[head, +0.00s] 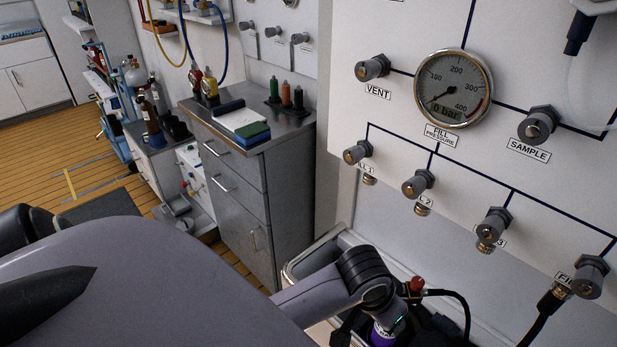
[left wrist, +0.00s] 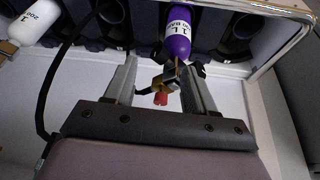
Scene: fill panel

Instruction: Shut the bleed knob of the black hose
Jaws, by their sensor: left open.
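The red bleed knob (left wrist: 160,98) sits on a brass fitting (left wrist: 168,78) at the neck of a purple cylinder (left wrist: 178,34). In the left wrist view, my left gripper (left wrist: 159,70) is open, with its fingers on either side of the fitting and knob; I cannot tell whether they touch. The red knob also shows in the head view (head: 416,284), beside my left wrist, with a black hose (head: 450,293) leading right from it. Another stretch of black hose (head: 541,318) hangs from the rightmost fill outlet; whether they join is hidden. My right gripper is out of view.
The fill panel (head: 405,118) carries a pressure gauge (head: 454,89) reading near zero and several grey knobs. A rack (left wrist: 225,60) holds the purple cylinder and a white cylinder (left wrist: 34,26). A grey drawer cabinet (head: 245,190) stands at the left with bottles on top.

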